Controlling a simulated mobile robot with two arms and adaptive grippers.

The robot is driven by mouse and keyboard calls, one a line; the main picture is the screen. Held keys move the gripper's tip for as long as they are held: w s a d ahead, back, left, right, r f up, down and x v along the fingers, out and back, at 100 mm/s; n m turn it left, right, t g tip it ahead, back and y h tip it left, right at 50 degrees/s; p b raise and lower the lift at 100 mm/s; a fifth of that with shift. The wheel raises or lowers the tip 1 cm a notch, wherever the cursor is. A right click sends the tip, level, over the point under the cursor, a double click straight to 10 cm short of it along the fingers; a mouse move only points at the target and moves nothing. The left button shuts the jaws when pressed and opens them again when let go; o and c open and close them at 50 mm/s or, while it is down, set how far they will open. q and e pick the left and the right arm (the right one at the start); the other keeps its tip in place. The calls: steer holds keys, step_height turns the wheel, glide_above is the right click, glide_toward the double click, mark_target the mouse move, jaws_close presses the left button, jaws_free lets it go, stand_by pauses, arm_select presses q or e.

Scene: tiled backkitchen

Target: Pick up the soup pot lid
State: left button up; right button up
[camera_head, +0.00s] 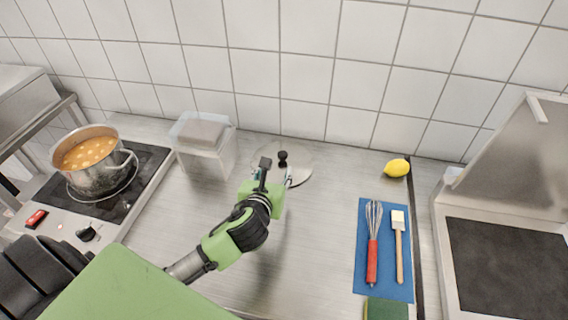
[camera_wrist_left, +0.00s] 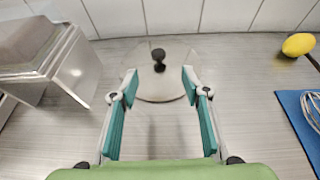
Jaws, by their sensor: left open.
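The soup pot lid (camera_head: 300,172) is a round, shiny metal disc with a black knob (camera_head: 282,156). It lies on the steel counter near the tiled wall. In the left wrist view the lid (camera_wrist_left: 160,88) is straight ahead, its knob (camera_wrist_left: 158,58) standing up beyond the fingertips, midway between them. My left gripper (camera_head: 275,178) is open and empty, at the near side of the lid, and hides part of it in the head view. Its teal finger pads show in the left wrist view (camera_wrist_left: 160,85). My right gripper is not in view.
A soup pot (camera_head: 97,178) stands on the hob at the left. A clear container (camera_head: 207,160) stands left of the lid. At the right are a lemon (camera_head: 397,168) and a blue mat (camera_head: 367,260) with a whisk (camera_head: 373,240) and a brush (camera_head: 399,240). Counter around the lid is clear.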

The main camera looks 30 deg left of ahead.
arm_select(q)
glide_toward(282, 154)
steer(key=x, duration=0.5)
steer(key=shift+d, duration=0.25)
steer(key=shift+w+a+f, duration=0.2)
steer(key=shift+w+a, duration=0.05)
steer(key=shift+w, duration=0.35)
steer(key=x, duration=0.4)
steer(key=shift+w+a+f, duration=0.1)
steer(key=shift+a, duration=0.05)
jaws_close()
